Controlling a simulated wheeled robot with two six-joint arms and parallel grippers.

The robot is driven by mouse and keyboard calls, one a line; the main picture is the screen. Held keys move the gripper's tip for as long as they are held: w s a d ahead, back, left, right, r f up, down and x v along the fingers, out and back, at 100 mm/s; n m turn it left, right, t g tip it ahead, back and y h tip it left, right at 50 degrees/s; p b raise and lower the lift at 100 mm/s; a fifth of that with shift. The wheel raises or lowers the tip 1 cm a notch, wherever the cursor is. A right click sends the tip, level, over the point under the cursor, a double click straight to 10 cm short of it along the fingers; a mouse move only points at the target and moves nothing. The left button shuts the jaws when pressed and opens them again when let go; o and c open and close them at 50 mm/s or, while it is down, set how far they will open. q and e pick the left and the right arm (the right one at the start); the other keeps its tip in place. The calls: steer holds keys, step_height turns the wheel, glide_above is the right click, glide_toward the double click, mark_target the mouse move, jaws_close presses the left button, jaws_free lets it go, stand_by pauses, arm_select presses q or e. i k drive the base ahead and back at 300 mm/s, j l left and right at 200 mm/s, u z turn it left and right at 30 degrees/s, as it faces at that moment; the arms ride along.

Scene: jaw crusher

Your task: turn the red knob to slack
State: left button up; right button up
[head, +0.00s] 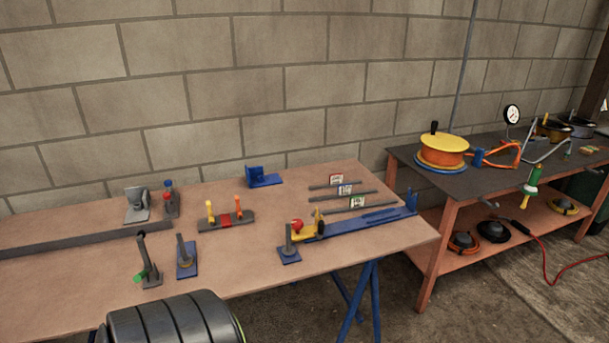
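A round red knob (297,226) sits beside a yellow bracket (309,230) at the left end of a long blue rail (370,221) on the wooden workbench (262,268). A second, smaller red ball (168,197) shows below a blue one on a grey stand at the left, and I cannot tell which of the two the task means. Three small cards (345,190) stand on grey bars behind the rail; their writing is too small to read. Neither of my grippers is in view.
More levers (186,253) stand to the left. The bench's front right is clear. A second table (404,153) with an orange reel (442,153) stands at the right.

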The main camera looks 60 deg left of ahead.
mark_target(297, 223)
steer(key=u, duration=1.55)
